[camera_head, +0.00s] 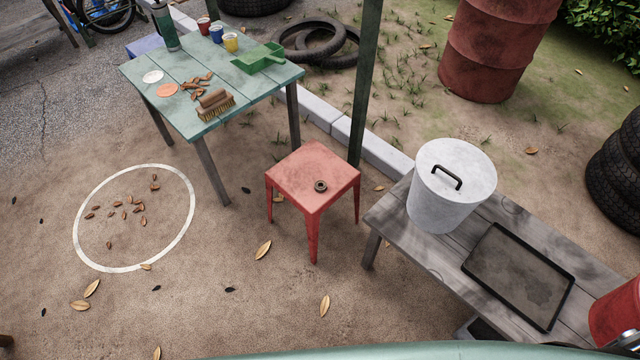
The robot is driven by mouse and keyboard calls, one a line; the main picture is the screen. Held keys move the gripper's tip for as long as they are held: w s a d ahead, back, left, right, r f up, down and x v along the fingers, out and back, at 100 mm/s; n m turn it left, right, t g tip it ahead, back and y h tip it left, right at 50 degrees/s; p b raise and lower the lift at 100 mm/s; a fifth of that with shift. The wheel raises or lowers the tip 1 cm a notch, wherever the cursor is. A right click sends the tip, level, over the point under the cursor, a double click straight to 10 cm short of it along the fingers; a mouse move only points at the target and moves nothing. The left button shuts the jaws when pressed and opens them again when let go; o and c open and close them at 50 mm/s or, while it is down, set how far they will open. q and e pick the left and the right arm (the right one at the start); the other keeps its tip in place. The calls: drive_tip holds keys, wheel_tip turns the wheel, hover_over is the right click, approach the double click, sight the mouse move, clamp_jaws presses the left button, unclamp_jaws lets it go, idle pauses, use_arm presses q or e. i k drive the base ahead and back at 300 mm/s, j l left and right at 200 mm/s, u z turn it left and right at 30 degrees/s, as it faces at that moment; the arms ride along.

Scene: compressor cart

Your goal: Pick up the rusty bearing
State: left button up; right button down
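The rusty bearing (320,186) is a small dark ring with a hole in its middle. It lies flat on the seat of the red stool (308,168), right of the seat's middle. Nothing covers it. Neither of my grippers shows in the head view, so I cannot see them relative to the bearing.
A grey bench (420,240) at right holds a lidded white bucket (450,190) and black tray (518,275). A green post (365,80) rises behind the stool.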

sight(318, 183)
drive_tip(key=i+j, duration=0.15)
drive_tip(key=i+j+z, duration=0.35)
drive_tip(key=j, duration=0.3)
drive_tip(key=i+j+z, duration=0.2)
drive_tip(key=j+z, duration=0.15)
drive_tip(key=j, duration=0.3)
